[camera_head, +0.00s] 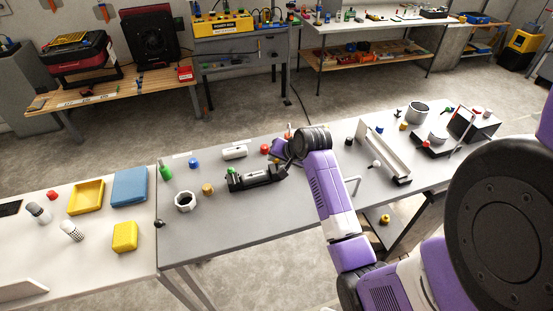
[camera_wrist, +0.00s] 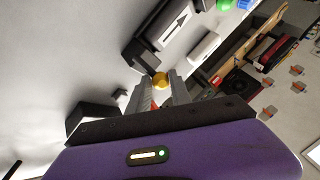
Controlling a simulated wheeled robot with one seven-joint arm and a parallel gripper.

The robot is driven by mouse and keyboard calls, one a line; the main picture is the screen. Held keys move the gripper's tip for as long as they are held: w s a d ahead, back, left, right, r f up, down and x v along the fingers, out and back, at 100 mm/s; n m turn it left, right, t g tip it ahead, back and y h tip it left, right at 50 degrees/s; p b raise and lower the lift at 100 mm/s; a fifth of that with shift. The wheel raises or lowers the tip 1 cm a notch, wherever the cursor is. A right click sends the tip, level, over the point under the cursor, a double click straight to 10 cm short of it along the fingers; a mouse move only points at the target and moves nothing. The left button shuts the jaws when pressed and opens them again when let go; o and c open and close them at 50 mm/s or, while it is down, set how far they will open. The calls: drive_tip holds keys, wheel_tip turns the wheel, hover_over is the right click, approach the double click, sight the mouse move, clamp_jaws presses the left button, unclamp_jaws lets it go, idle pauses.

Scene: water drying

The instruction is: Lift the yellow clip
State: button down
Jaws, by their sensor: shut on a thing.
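A small rounded yellow piece, which I take to be the yellow clip (camera_wrist: 160,79), shows between the fingertips of my gripper (camera_wrist: 160,82) in the wrist view. The two grey ribbed fingers are shut on it. Something orange-red (camera_wrist: 152,103) shows between the fingers behind it. In the head view my gripper is over the grey table, just right of a long black fixture (camera_head: 255,179). My wrist partly hides that spot, so I cannot tell whether the clip touches anything there. The fixture, with a white arrow label, is also close beyond the fingertips in the wrist view (camera_wrist: 172,28).
A pale channel (camera_head: 384,150) lies to the right. The table's front strip is clear.

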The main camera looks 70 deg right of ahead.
sight(275, 161)
drive_tip(key=t+h+b, duration=0.1)
drive_tip(key=b, duration=0.1)
drive_tip(key=s+a+t+h+b, duration=0.1)
drive_tip(key=b, duration=0.1)
drive_tip(key=a+t+h+b, duration=0.1)
drive_tip(key=b, duration=0.1)
drive_tip(key=shift+s+f+n, duration=0.2)
drive_tip(key=shift+f+n, duration=0.1)
drive_tip(key=t+h+b, duration=0.1)
drive_tip(key=b, duration=0.1)
drive_tip(key=t+h+b, duration=0.1)
drive_tip(key=b, duration=0.2)
drive_tip(key=shift+s+a+r, duration=0.15)
drive_tip(key=shift+s+a, duration=0.25)
drive_tip(key=shift+a+r+b, duration=0.1)
drive_tip(key=shift+b, duration=0.35)
drive_tip(key=shift+r, duration=0.1)
drive_tip(key=c, duration=1.5)
unclamp_jaws()
